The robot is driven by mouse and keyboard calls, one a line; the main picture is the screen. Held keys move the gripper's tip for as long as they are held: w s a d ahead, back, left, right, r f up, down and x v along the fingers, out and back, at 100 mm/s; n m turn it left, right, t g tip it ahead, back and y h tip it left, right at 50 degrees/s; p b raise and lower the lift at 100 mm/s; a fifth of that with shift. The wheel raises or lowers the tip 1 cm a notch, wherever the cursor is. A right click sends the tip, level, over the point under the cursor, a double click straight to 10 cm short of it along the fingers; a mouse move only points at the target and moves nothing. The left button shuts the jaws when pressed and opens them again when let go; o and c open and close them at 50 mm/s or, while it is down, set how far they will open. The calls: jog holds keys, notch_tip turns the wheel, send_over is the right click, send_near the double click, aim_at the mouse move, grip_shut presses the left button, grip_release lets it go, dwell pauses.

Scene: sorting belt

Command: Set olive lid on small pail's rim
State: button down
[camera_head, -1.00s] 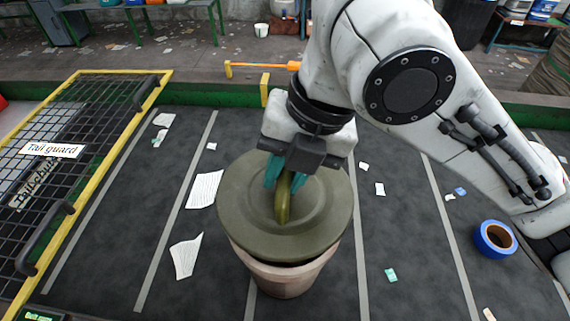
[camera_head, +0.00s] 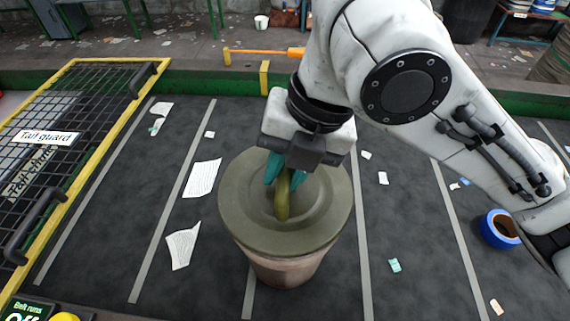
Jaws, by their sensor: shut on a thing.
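The olive lid (camera_head: 245,225) is a round disc with a raised arched handle (camera_head: 282,205). It lies across the top of the small pail (camera_head: 287,268), a pinkish-brown tub standing on the dark belt. The lid covers the pail's opening and hides most of its rim. The lid's near edge looks close against the pail's rim; whether it touches all round cannot be told. My gripper (camera_head: 284,178), with teal fingers, is shut on the lid's handle from above.
The belt (camera_head: 330,300) has light stripes and scattered paper scraps (camera_head: 183,245). A blue tape roll (camera_head: 499,230) lies at the right. A yellow-framed mesh tail guard (camera_head: 60,150) stands at the left. An orange-handled tool (camera_head: 265,52) is behind the belt's green edge.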

aim_at(307, 189)
jog(key=shift+f+b, duration=0.6)
jog(key=shift+f, duration=0.25)
dwell(0.3)
jog(key=c, duration=0.9)
grip_release()
jog(key=v, duration=1)
jog(key=shift+r, duration=0.35)
